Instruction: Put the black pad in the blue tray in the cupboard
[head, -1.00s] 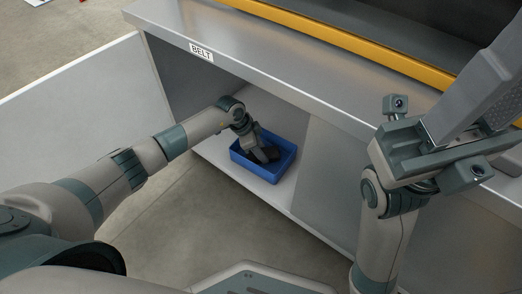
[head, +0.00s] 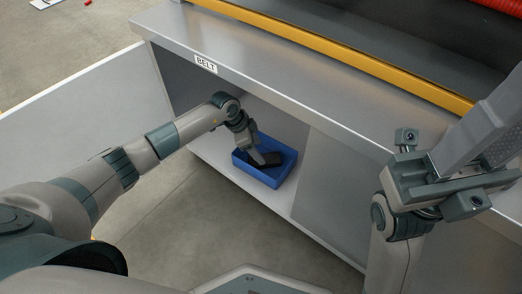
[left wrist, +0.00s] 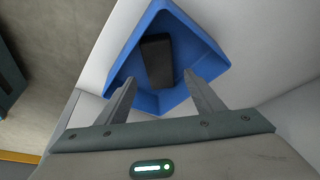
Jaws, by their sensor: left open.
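The black pad (head: 273,159) lies inside the blue tray (head: 286,175), which stands on the cupboard's floor panel (head: 222,168). In the left wrist view the pad (left wrist: 156,58) lies on the bottom of the tray (left wrist: 205,52). My left gripper (head: 258,158) reaches into the cupboard at the tray. In the left wrist view its two fingers (left wrist: 159,80) are spread apart, with the pad's near end between and just beyond the tips and a gap on each side. My right gripper (head: 440,175) is raised at the right, outside the cupboard; its jaws cannot be made out.
The cupboard is under a grey counter (head: 290,80) with a "BELT" label (head: 206,64) and a yellow rail (head: 330,48). An open pale door panel (head: 70,90) stands at the left. A grey panel (head: 340,190) closes the right side. The floor in front is clear.

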